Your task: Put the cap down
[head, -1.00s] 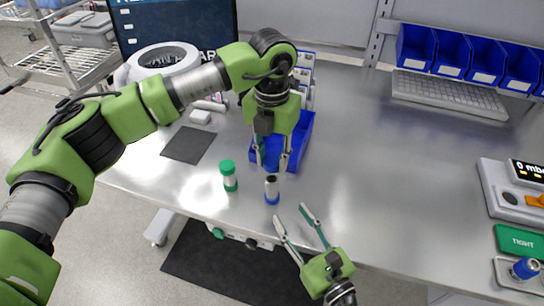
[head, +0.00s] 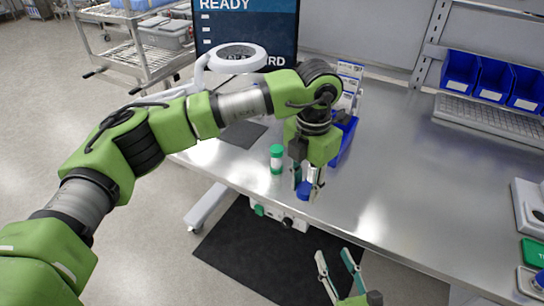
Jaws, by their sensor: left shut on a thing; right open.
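My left gripper (head: 308,184) is shut at the front part of the bench, around a small piece with a white body and a blue cap end (head: 304,191). The blue end shows below the fingers. The fingers hide most of the piece, and I cannot tell whether it touches the bench. A white cylinder with green ends (head: 277,159) stands upright to the left of this gripper. My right gripper (head: 336,257) is open and empty, low in the picture, below the bench's front edge in this view.
A blue bin (head: 345,140) stands behind my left gripper, partly hidden. The metal bench (head: 420,175) is clear to the right. A keyboard (head: 490,121) lies at the back under blue bins (head: 493,80). A green pad (head: 534,251) lies at the right edge.

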